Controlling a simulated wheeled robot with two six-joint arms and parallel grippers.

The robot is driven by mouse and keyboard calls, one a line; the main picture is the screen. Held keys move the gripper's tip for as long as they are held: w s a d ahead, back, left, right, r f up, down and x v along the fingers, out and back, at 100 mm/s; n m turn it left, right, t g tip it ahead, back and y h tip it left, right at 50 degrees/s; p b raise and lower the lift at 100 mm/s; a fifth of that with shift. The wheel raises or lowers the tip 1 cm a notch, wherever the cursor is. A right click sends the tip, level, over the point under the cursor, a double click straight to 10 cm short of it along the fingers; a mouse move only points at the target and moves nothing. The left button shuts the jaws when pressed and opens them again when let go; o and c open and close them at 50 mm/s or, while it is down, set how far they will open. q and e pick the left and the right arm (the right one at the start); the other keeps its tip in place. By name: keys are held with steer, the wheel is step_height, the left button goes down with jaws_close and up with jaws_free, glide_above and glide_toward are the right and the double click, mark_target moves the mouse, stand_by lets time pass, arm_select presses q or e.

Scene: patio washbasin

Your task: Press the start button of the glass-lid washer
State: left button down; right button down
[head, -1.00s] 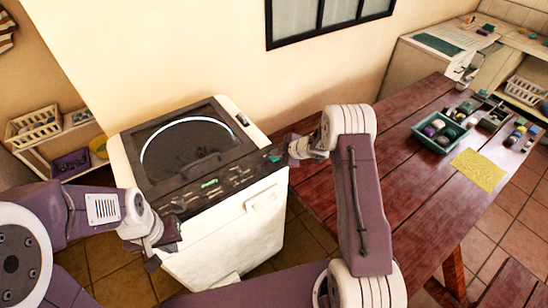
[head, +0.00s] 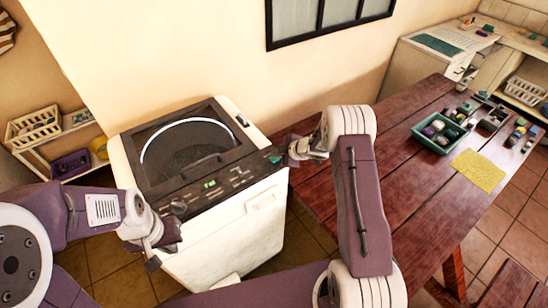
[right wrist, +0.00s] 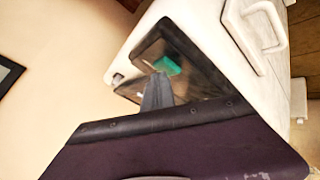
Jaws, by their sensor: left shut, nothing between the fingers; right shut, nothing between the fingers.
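The white glass-lid washer (head: 225,236) stands against the wall, its dark glass lid (head: 190,146) closed. Its dark control panel (head: 228,180) has a lit green display (head: 210,184). The teal start button (head: 275,159) is at the panel's right end and also shows in the right wrist view (right wrist: 167,66). My right gripper (head: 290,158) is shut and empty, its tip right beside the button; in the right wrist view the tip (right wrist: 157,88) points at the panel just below it. Contact cannot be told. My left gripper (head: 158,252) is shut and empty at the washer's front left.
A wooden table (head: 400,180) stands right of the washer, with a green tray (head: 440,134) of small items and a yellow cloth (head: 478,171) on it. A shelf with a white basket (head: 34,124) is at left. A washer handle (right wrist: 262,25) shows in the right wrist view.

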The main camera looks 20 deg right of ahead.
mark_target(276, 159)
steer(key=shift+r+p, duration=0.6)
steer(key=shift+r, duration=0.15)
steer(key=shift+r, duration=0.1)
step_height(276, 159, up, 5)
steer(key=p, duration=0.5)
